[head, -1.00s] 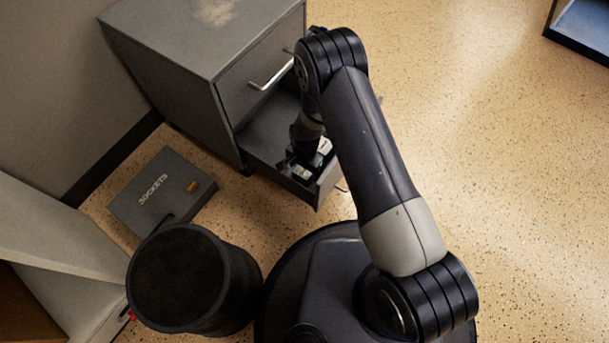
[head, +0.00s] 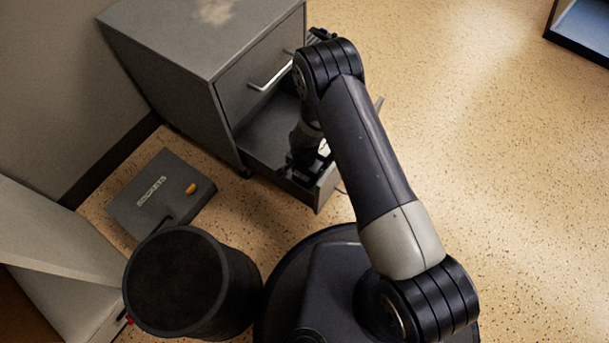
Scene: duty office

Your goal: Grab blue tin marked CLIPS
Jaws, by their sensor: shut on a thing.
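My gripper (head: 308,170) reaches down into the open lower drawer (head: 258,150) of the grey cabinet. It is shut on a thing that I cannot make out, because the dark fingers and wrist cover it. No blue tin and no CLIPS marking can be made out in the head view. A small pale item (head: 324,148) shows just right of my wrist, inside the drawer, partly hidden by my arm.
The grey cabinet (head: 170,50) stands at the upper left with its upper drawer closed. A grey case marked SOCKETS (head: 150,200) lies on the floor. A black bin (head: 175,285) stands close to my base.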

